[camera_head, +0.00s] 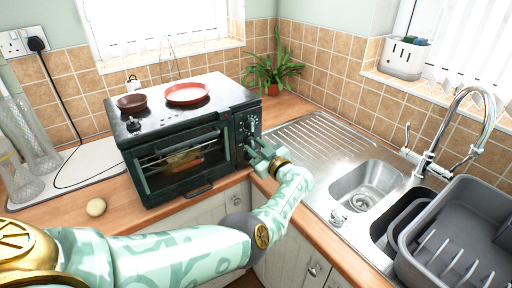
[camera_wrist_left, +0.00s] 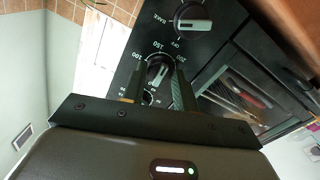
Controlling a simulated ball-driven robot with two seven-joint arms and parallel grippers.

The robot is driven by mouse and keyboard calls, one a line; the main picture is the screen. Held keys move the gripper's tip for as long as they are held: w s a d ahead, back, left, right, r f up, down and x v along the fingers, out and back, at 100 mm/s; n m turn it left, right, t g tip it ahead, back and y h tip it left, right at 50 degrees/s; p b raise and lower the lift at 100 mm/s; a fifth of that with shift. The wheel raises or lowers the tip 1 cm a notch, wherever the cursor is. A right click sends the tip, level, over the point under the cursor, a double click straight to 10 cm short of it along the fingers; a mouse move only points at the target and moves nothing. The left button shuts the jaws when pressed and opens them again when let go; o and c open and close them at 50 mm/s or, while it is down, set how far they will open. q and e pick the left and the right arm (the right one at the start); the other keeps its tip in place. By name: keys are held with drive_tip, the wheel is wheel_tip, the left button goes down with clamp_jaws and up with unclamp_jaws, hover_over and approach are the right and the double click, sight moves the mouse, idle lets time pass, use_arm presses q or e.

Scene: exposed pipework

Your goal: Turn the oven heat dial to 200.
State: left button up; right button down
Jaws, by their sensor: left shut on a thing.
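The oven (camera_head: 175,150) is a dark countertop oven with a glass door, and its control panel is on the right of its front. My left gripper (camera_head: 262,155) is at that panel and hides part of it. In the left wrist view the heat dial (camera_wrist_left: 160,74) shows the marks 100, 150 and 200 around it. My left gripper's two fingers (camera_wrist_left: 160,88) are on either side of this dial, shut on its knob. The knob's light bar leans up and right, roughly between 150 and 200; the exact reading is unclear. My right gripper is in neither view.
Another dial (camera_wrist_left: 193,22) marked BAKE and OFF sits beside the heat dial. A red plate (camera_head: 187,93) and a brown bowl (camera_head: 132,103) stand on the oven. The sink (camera_head: 364,184) and grey dish rack (camera_head: 455,240) are to the right. A plant (camera_head: 272,72) stands behind.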

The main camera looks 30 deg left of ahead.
use_arm(q)
drive_tip(key=m, duration=0.3)
drive_tip(key=shift+f+m, duration=0.1)
drive_tip(key=shift+m, duration=1.7)
drive_tip(key=o, duration=1)
drive_tip(key=p+v, duration=0.4)
drive_tip(key=v, duration=1.2)
drive_tip(key=shift+s+d, duration=0.1)
drive_tip(key=shift+d, duration=0.1)
